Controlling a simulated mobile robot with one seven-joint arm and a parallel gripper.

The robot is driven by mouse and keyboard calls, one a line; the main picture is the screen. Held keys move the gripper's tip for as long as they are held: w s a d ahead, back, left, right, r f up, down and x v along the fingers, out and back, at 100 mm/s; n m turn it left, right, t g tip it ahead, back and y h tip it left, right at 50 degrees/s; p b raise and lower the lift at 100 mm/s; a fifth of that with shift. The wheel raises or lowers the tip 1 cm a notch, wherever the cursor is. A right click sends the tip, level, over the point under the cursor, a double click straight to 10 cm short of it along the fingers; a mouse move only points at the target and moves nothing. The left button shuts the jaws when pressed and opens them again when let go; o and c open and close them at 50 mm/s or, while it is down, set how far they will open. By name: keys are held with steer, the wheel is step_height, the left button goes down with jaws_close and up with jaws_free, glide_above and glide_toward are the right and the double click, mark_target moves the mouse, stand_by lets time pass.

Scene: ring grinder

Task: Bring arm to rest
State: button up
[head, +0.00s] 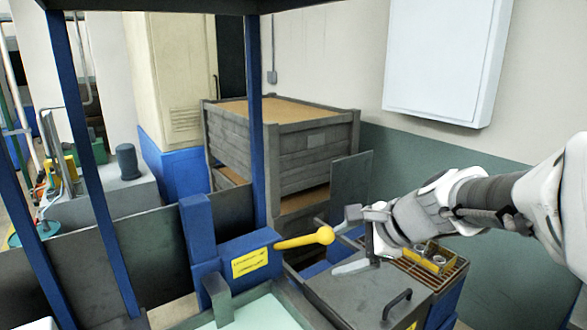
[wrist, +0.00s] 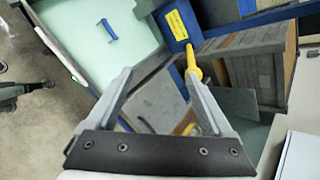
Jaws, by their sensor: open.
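My arm reaches in from the right of the head view. My gripper (head: 346,240) is open, with its two grey fingers spread and nothing visible held between them. In the wrist view my gripper (wrist: 160,76) shows the same wide gap. A yellow lever with a round knob (head: 305,239) sticks out from the blue machine housing, just left of the fingers. In the wrist view the lever (wrist: 191,60) appears by the right fingertip, which partly hides its end. I cannot tell whether finger and lever touch.
A dark machine cover (head: 350,300) with a black handle (head: 397,304) lies below my gripper. A yellow tray (head: 447,262) with metal rings sits beside my wrist. A pale green surface (head: 245,312) is at front. A large grey crate (head: 310,150) and wall cabinet (head: 445,60) stand behind.

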steer(key=s+d+f+n+h, duration=0.1)
steer(key=s+n+h, duration=0.1)
steer(key=s+n, duration=0.7)
steer(key=s+d+f+n+g+h, duration=0.1)
steer(key=s+d+n+h, duration=0.1)
steer(key=s+n, duration=0.7)
steer(key=shift+s+h+b, duration=0.25)
steer(key=shift+h+b, duration=0.15)
steer(key=shift+h, duration=0.2)
steer(key=shift+o, duration=0.2)
